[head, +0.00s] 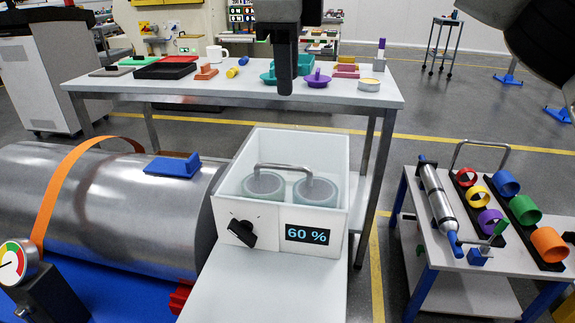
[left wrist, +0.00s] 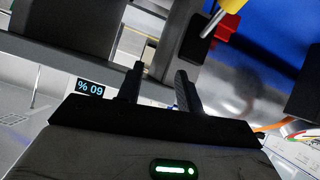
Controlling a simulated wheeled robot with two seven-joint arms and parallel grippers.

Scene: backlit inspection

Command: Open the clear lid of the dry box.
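The dry box (head: 262,218) is a white box with a black knob and a 60 % display on its front. Its clear lid (head: 281,170) lies on top and looks closed, with a grey arched handle (head: 283,166) across it. Two round jars show through the lid. My right gripper (head: 285,88) points down behind and above the box, apart from the handle; its fingers overlap, so its opening is unclear. My left gripper (left wrist: 160,69) shows only in the left wrist view, its two fingers apart with nothing between them. The upside-down display (left wrist: 90,88) shows there too.
A large metal cylinder (head: 120,225) with an orange strap lies left of the box. A table (head: 235,93) with small items stands behind. A cart (head: 445,250) with coloured rings stands at the right. The pale surface (head: 275,292) before the box is clear.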

